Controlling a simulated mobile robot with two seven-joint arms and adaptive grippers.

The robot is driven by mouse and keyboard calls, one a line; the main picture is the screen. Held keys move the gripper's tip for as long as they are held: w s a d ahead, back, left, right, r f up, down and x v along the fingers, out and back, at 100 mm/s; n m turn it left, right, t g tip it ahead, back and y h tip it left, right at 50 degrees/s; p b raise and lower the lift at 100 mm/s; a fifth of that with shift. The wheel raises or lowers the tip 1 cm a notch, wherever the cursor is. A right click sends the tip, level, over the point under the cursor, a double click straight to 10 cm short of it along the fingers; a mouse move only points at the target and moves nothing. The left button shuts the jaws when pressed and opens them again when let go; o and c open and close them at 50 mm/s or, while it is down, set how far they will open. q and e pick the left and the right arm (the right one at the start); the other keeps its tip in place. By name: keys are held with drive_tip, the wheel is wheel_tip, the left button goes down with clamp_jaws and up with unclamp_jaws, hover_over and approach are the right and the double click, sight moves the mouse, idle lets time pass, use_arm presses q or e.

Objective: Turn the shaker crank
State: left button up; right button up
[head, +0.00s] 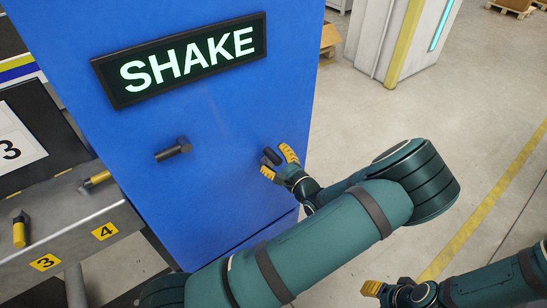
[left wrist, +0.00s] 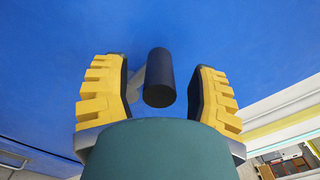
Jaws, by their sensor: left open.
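The blue shaker cabinet (head: 225,110) fills the middle of the head view. A dark cylindrical crank handle (head: 271,156) sticks out near its right edge; it also shows end-on in the left wrist view (left wrist: 159,80), with a grey piece beside it. My left gripper (head: 279,163) is open, its yellow fingers on either side of the handle, with gaps visible between fingers and handle in the left wrist view (left wrist: 160,95). Whether the handle's far end meets the cabinet is hidden. My right gripper (head: 380,290) is low at the right; its finger gap is unclear.
A lit SHAKE sign (head: 185,60) is on the cabinet's upper face. Another black peg (head: 172,150) sticks out left of the crank handle. A grey rack (head: 85,225) with yellow labels 3 and 4 stands at left. The floor (head: 450,110) at right is open.

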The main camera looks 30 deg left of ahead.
use_arm(q)
drive_tip(key=shift+w+a, duration=0.15)
drive_tip(key=shift+a, duration=0.25)
clamp_jaws()
drive_tip(key=shift+d, duration=0.1)
